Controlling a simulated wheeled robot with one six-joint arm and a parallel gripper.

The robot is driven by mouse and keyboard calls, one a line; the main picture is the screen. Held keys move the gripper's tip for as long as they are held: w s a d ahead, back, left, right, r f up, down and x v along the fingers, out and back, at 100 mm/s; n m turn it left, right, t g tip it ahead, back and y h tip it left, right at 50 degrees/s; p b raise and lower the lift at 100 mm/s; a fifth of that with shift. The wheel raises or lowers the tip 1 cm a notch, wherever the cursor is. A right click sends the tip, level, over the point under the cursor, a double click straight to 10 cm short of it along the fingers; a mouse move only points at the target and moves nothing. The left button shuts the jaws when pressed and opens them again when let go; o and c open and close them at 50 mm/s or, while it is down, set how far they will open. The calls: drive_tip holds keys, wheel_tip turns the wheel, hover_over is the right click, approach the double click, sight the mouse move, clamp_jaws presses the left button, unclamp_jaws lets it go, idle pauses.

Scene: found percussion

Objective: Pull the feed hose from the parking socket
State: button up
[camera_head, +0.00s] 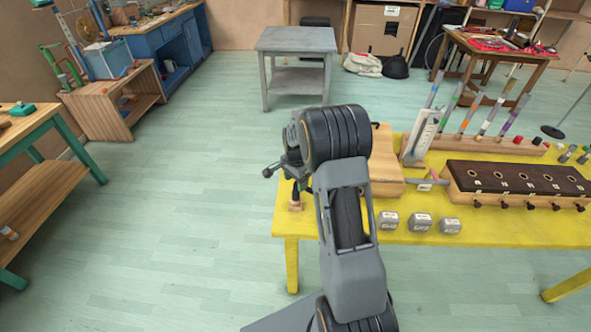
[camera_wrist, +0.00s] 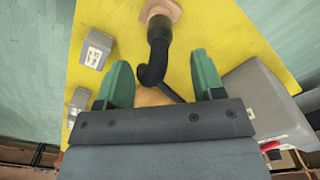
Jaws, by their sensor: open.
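In the wrist view, a black hose (camera_wrist: 157,48) has its thick end at a pale wooden socket block (camera_wrist: 161,10) on the yellow table. The hose curves down between the fingers toward the palm, where the gripper's edge hides its lower part. My gripper (camera_wrist: 160,62) is open, with one green finger on each side of the hose. Gaps show between the hose and both fingers. In the head view, the wooden block (camera_head: 295,206) sits near the table's left edge.
Grey labelled blocks (camera_head: 421,222) stand in a row on the yellow table (camera_head: 500,228). Beyond them are a wooden rack with a dark top (camera_head: 515,178) and several upright coloured tubes. A grey object (camera_wrist: 262,92) lies right of the fingers. The floor left of the table is clear.

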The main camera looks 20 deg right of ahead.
sight(296, 189)
wheel_tip(296, 189, down, 7)
drive_tip(key=shift+f+p, duration=0.15)
drive_tip(key=shift+p, duration=0.2)
drive_tip(key=shift+c, duration=0.4)
drive_tip(key=c, duration=0.9)
drive_tip(key=shift+r+p, duration=0.8)
drive_tip(key=shift+r, duration=0.6)
drive_tip(key=shift+r+p, duration=0.7)
drive_tip(key=shift+r, duration=0.8)
